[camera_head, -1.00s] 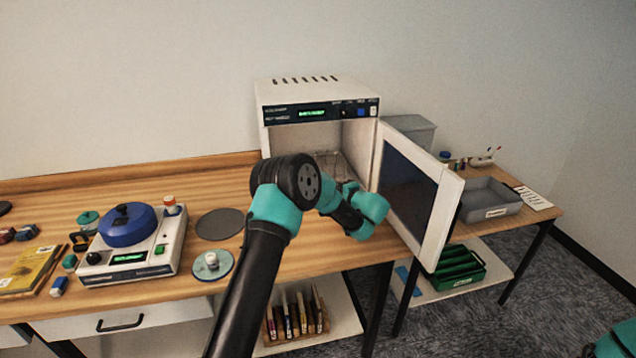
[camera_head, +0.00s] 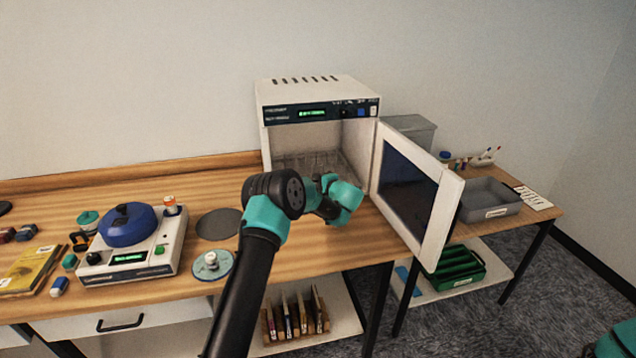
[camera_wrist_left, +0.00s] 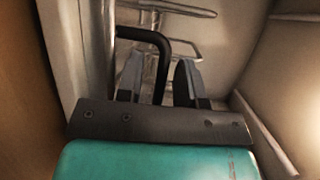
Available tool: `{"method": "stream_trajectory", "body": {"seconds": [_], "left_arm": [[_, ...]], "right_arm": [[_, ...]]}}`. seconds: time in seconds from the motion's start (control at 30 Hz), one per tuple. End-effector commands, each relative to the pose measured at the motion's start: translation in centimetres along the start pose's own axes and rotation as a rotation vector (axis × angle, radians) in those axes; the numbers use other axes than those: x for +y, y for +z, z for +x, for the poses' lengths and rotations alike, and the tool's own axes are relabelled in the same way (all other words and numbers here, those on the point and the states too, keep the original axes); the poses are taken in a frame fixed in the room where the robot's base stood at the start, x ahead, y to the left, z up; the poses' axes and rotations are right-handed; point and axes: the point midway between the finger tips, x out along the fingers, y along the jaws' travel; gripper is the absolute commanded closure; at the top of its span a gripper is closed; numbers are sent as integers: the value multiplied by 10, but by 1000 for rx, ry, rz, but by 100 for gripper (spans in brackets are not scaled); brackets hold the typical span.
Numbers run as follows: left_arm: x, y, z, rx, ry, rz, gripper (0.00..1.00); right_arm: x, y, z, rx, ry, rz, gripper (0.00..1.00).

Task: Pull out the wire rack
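The wire rack (camera_head: 308,161) is inside the open white cabinet oven (camera_head: 318,92), and its thin metal wires show behind my left wrist. In the left wrist view, the rack's wires (camera_wrist_left: 185,10) run across the top. A bent black handle (camera_wrist_left: 148,35) reaches down between the fingers of my left gripper (camera_wrist_left: 159,62). The fingers stand apart, and I see no clear grip on the handle. In the head view, my left arm's wrist is at the oven's mouth and hides the fingertips. My right gripper is not in view.
The oven door (camera_head: 418,190) stands open to the right of my left wrist. A centrifuge-like device with a blue lid (camera_head: 130,225) and a round grey pad (camera_head: 219,224) are on the bench to the left. A grey tray (camera_head: 490,199) is on the right.

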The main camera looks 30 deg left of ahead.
Motion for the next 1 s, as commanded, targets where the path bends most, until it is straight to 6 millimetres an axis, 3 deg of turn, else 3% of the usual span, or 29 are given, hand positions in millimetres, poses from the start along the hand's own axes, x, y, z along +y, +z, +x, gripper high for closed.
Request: {"method": "stream_trajectory", "body": {"seconds": [0.07, 0.4, 0.83, 1.0], "left_arm": [[0, 0, 0, 0, 0, 0, 67], [0, 0, 0, 0, 0, 0, 99], [0, 0, -1, 0, 0, 0, 100], [1, -5, -10, 9, -1, 3, 100]], "right_arm": [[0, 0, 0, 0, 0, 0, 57], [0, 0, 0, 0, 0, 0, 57], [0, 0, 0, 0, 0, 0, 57], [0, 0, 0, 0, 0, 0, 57]]}}
